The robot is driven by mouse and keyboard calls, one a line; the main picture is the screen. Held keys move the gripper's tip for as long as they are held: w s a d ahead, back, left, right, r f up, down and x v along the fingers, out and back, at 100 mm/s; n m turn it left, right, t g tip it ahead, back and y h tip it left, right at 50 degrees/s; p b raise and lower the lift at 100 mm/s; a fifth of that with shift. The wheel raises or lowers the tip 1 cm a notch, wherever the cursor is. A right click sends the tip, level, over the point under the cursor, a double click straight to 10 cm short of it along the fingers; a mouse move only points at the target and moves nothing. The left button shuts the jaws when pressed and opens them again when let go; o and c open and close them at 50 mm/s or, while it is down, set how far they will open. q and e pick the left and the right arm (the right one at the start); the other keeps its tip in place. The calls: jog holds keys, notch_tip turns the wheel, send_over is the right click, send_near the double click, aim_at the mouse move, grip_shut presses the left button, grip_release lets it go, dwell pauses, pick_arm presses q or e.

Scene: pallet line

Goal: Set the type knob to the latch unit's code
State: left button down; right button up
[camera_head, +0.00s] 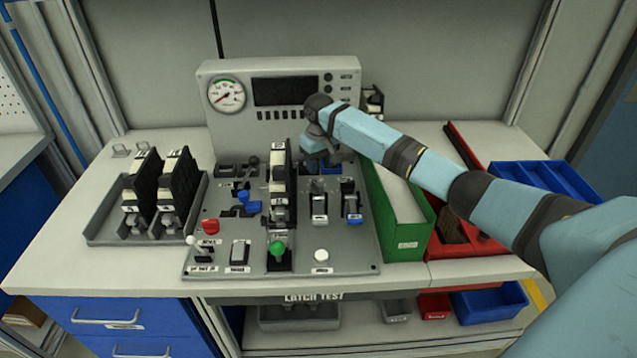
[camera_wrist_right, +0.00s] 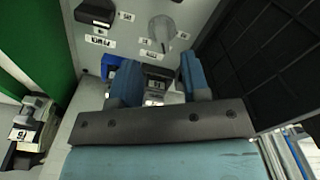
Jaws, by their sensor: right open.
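The latch unit (camera_head: 280,185), a tall black module with a cream top and a small label, stands upright in the middle of the test panel (camera_head: 345,262). I cannot read its code. My right gripper (camera_head: 316,160) is over the panel just right of and behind the unit. In the right wrist view its two blue fingers (camera_wrist_right: 160,83) stand apart, with a dark part with white labels (camera_wrist_right: 156,80) between or beyond them. I cannot tell whether this is the type knob. A grey round control (camera_wrist_right: 162,30) shows beyond the fingertips. My left gripper is not in view.
Switches with white plates (camera_head: 319,203) stand in front of my right gripper. A green bin (camera_head: 400,210) borders the panel on the right. The gauge console (camera_head: 232,130) rises behind. A tray (camera_head: 110,238) with more black units is at left.

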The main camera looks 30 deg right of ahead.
aim_at(319, 185)
notch_tip(319, 185, down, 8)
jog(key=shift+w+r, duration=0.1)
jog(key=shift+r, duration=0.1)
grip_shut()
